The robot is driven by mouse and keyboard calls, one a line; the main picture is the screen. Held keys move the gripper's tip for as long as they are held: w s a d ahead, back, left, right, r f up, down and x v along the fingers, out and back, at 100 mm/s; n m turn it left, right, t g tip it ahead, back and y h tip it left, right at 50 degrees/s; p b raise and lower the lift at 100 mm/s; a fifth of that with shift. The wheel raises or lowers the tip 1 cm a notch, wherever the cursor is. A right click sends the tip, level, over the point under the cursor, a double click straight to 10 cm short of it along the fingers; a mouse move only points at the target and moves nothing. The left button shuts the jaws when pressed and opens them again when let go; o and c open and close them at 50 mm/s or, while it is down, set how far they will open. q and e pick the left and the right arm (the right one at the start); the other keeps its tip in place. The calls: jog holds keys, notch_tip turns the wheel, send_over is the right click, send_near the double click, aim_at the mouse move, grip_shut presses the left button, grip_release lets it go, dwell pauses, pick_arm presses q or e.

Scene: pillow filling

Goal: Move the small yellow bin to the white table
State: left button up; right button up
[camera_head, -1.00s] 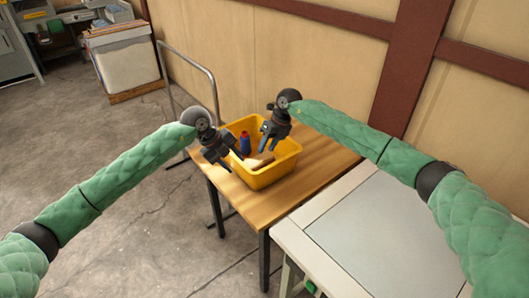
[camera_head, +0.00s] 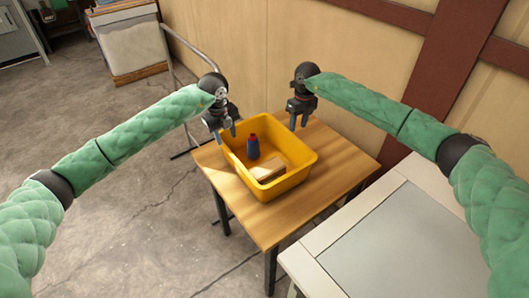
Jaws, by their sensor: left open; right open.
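The small yellow bin (camera_head: 292,188) stands upright on a wooden table (camera_head: 267,222). In it are a dark blue bottle (camera_head: 253,149) with a red cap and a light tan block (camera_head: 268,170). My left gripper (camera_head: 225,136) is open, fingers pointing down, at the bin's left back rim. I cannot tell whether it touches the rim. My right gripper (camera_head: 299,124) is open, fingers down, near the bin's back right side. The white table (camera_head: 322,236) with a grey inset top is at the lower right, next to the wooden table.
The visible top of the white table is clear. A metal tube rail (camera_head: 190,60) stands behind the wooden table at the left. A wall with red-brown beams (camera_head: 455,60) runs behind. A white container (camera_head: 130,45) stands at the back left on concrete floor.

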aim_at(230, 152)
pick_arm(q)
jog(key=shift+w, duration=0.1)
pick_arm(e)
jog(key=shift+s+r, duration=0.25)
pick_arm(q)
jog(key=f, duration=0.7)
jog(key=shift+d+f, duration=0.25)
jog(key=shift+d, duration=0.05)
pick_arm(e)
jog(key=f, duration=0.8)
jog(key=shift+a, duration=0.35)
jog(key=shift+s, duration=0.1)
pick_arm(q)
jog(key=shift+c, duration=0.7)
pick_arm(e)
jog(key=shift+c, duration=0.7)
pick_arm(q)
grip_shut()
pick_arm(e)
grip_shut()
